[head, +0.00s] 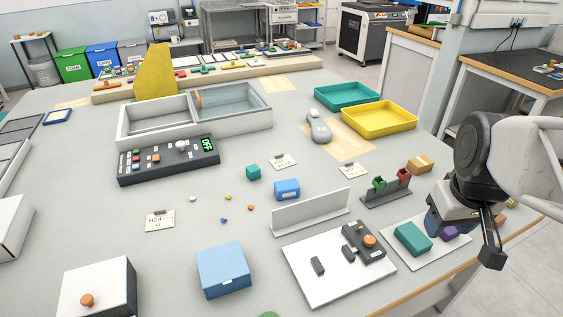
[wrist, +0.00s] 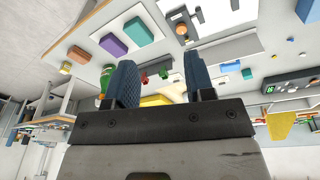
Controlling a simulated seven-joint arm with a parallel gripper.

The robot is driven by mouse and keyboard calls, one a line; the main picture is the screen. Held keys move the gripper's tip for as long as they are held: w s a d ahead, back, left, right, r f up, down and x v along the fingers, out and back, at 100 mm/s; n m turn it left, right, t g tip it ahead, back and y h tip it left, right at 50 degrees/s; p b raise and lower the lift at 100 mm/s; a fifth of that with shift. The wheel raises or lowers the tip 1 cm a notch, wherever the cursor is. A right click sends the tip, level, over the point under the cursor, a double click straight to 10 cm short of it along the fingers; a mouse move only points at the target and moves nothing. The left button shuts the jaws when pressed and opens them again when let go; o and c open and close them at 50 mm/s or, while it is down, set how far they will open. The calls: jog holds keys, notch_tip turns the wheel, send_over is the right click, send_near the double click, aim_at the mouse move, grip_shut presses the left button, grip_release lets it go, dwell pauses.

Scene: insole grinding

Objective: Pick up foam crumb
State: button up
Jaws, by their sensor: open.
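Several small crumbs lie apart on the middle of the grey table: a whitish one (head: 193,198), a yellow one (head: 228,197), an orange one (head: 250,207) and a blue one (head: 223,220). I cannot tell which is foam. My gripper (head: 490,242) is at the right edge of the table in the head view, above and beside a white board with blocks, far from the crumbs. In the wrist view its two blue fingers (wrist: 162,78) are apart with nothing held between them.
The white board carries a teal block (head: 413,239) and a purple block (wrist: 112,46). A white upright panel (head: 312,212), a blue block (head: 287,190) and a board with a control box (head: 365,240) stand between my gripper and the crumbs. A blue box (head: 223,270) stands in front.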

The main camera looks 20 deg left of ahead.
jog(key=w+a+f+n, duration=0.3)
jog(key=w+a+n, duration=0.5)
jog(key=a, duration=0.5)
jog(key=n+g, duration=0.2)
jog(key=n, duration=1.3)
send_near(222, 219)
jog(key=shift+w+d+f, duration=0.2)
jog(key=shift+d+f, duration=0.1)
jog(key=shift+s+a+f, duration=0.15)
jog(key=shift+a+f, duration=0.1)
jog(key=shift+a, duration=0.15)
jog(key=shift+f, duration=0.1)
jog(key=shift+f, duration=1.2)
jog(key=shift+f, duration=0.1)
